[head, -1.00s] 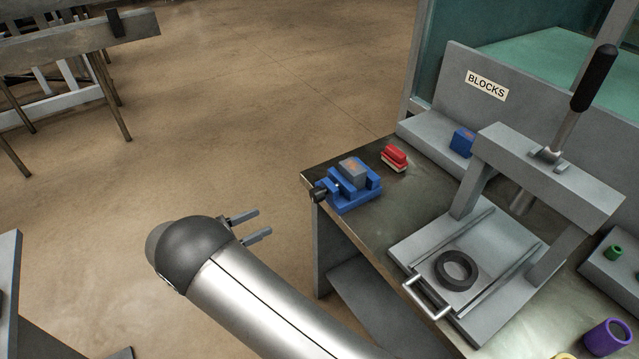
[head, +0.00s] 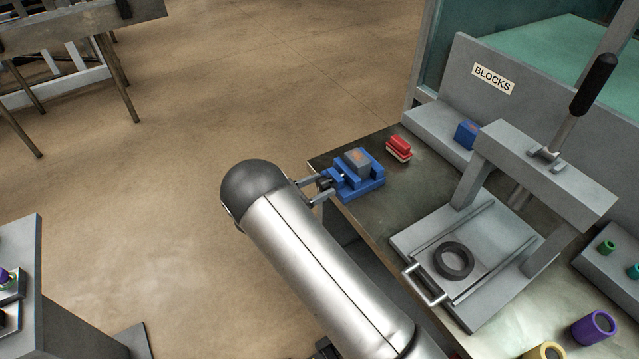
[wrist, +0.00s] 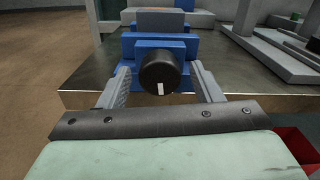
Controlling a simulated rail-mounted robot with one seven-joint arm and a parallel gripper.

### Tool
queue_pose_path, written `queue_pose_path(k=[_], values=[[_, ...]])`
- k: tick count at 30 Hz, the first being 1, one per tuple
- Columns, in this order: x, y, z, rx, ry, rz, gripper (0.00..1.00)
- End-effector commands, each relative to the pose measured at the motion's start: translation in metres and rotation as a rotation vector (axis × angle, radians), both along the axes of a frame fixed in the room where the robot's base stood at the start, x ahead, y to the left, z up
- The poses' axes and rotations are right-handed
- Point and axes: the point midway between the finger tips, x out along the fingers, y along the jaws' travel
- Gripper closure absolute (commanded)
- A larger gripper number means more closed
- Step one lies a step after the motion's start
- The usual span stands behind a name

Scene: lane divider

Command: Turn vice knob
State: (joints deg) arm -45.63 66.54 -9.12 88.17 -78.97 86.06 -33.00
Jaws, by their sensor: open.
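The blue vice (head: 365,184) stands at the near left corner of the workbench, with a grey block (head: 358,160) in its jaws. Its black round knob (wrist: 160,74) has a white mark at its lower edge in the wrist view and faces my gripper. My gripper (wrist: 163,80) is open, with one finger on each side of the knob. I see a gap at the left finger; whether the right finger touches the knob I cannot tell. In the head view my gripper (head: 318,190) is level with the knob, which is partly hidden by the fingers.
A red brush-like object (head: 398,148) lies behind the vice. A grey press (head: 545,175) with a black-handled lever stands to the right, a dark ring (head: 454,261) on its base. A blue block (head: 467,134) sits on the shelf marked BLOCKS.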

Motion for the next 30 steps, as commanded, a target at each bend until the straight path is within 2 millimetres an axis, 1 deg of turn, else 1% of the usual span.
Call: queue_pose_path(k=[3, 9, 10, 11, 12, 14, 15, 23, 30], values=[[0.002, -0.0034, 0.0, 0.0, 0.0, 0.0, 0.41], [0.0022, -0.0035, -0.0002, 0.0, 0.0, 0.0, 0.41], [0.0022, -0.0035, -0.0001, 0.0, 0.0, 0.0, 0.44], [0.0021, -0.0034, -0.0001, 0.0, 0.0, 0.0, 0.52], [0.0021, -0.0034, -0.0001, 0.0, -0.001, -0.001, 0.63], [0.0021, -0.0033, 0.0, 0.0, -0.001, -0.001, 0.8], [0.0021, -0.0033, 0.0, 0.0, -0.001, -0.001, 0.86], [0.002, -0.0029, -0.0013, 0.011, -0.019, 0.0, 0.86], [0.0022, -0.0026, -0.0045, 0.074, -0.112, -0.001, 0.86]])
